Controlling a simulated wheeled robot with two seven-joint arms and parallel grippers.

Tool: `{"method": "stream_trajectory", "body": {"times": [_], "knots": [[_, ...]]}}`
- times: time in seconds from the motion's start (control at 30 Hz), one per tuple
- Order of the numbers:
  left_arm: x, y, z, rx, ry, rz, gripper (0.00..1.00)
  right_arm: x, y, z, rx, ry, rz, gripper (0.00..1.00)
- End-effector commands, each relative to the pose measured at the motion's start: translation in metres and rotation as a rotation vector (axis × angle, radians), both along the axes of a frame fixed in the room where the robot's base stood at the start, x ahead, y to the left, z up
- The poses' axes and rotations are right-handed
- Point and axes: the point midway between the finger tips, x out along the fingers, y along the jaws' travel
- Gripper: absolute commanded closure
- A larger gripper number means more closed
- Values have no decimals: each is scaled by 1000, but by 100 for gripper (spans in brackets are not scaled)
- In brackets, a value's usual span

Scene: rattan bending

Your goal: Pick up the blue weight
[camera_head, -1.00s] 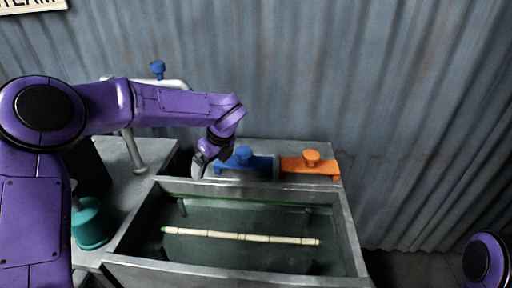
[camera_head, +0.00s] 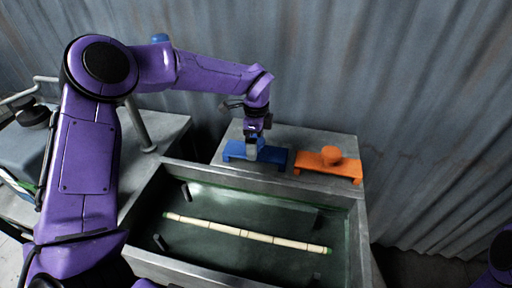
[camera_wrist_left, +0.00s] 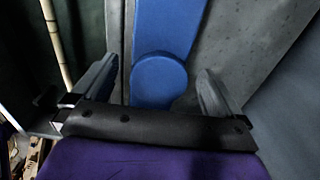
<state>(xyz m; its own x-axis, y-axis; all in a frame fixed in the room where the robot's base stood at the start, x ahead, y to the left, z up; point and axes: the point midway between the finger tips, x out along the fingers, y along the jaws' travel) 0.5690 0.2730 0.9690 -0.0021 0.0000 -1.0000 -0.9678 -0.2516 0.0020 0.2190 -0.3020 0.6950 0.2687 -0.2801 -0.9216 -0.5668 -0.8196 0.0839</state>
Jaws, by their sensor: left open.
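The blue weight (camera_head: 274,157) lies on the grey ledge behind the trough, left of the orange weight. My left gripper (camera_head: 252,150) is over it from above and hides its knob in the head view. In the left wrist view the blue weight's round knob (camera_wrist_left: 159,80) shows between the two open fingers of my left gripper (camera_wrist_left: 158,88), with a gap on each side. The gripper does not visibly hold it. My right gripper is not in view; only a purple part of my right arm shows at the right edge.
An orange weight (camera_head: 329,164) with a knob stands on the same ledge to the right. In front is a metal trough (camera_head: 172,166) with a pale rattan stick (camera_head: 245,233) lying in it. A bent pipe (camera_head: 138,128) stands at the left, and a corrugated wall is behind.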

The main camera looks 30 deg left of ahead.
Motion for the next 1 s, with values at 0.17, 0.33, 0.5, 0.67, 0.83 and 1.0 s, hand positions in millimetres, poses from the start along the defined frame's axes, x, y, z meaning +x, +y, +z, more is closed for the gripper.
{"method": "stream_trajectory", "body": {"times": [0.17,0.33,0.5,0.67,0.83,1.0], "knots": [[-1,0,-18,0,1,1,0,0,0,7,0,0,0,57],[0,0,-19,0,0,0,0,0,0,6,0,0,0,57],[0,0,-19,0,0,0,49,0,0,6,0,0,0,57],[1,0,-17,-1,-3,0,94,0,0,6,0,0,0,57],[1,0,-17,-1,-4,-1,94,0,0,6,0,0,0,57],[1,0,-10,0,-6,-1,94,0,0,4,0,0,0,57]]}}
